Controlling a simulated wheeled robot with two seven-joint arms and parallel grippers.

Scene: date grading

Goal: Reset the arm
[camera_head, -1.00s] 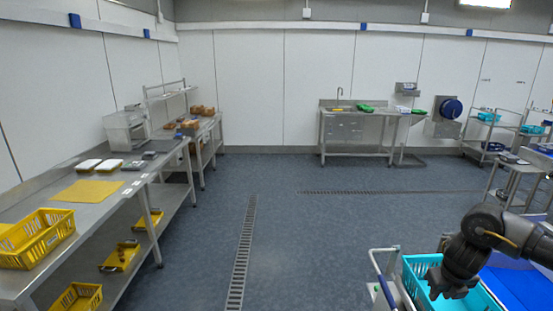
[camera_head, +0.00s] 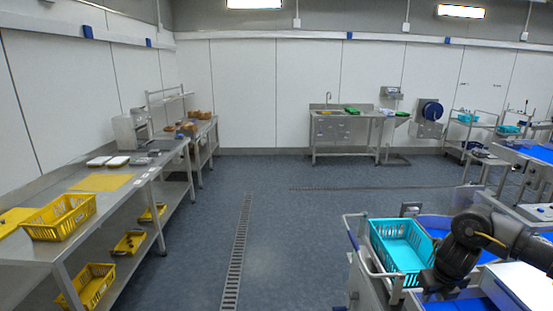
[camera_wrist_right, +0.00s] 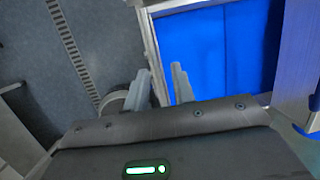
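My right arm comes in from the right edge of the head view, dark and bent, with its gripper (camera_head: 440,287) low, just right of the teal crate (camera_head: 402,247). In the right wrist view the two pale fingers of the right gripper (camera_wrist_right: 162,84) stand apart with nothing between them. A white-edged frame and a blue surface (camera_wrist_right: 205,48) lie beyond the fingers. My left gripper is in neither view.
The teal crate stands on a metal cart (camera_head: 352,264) at the right front. A white box top (camera_head: 525,285) and blue surfaces lie near my right arm. Steel tables (camera_head: 120,202) with yellow crates (camera_head: 60,218) line the left. The middle floor (camera_head: 300,235) is clear.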

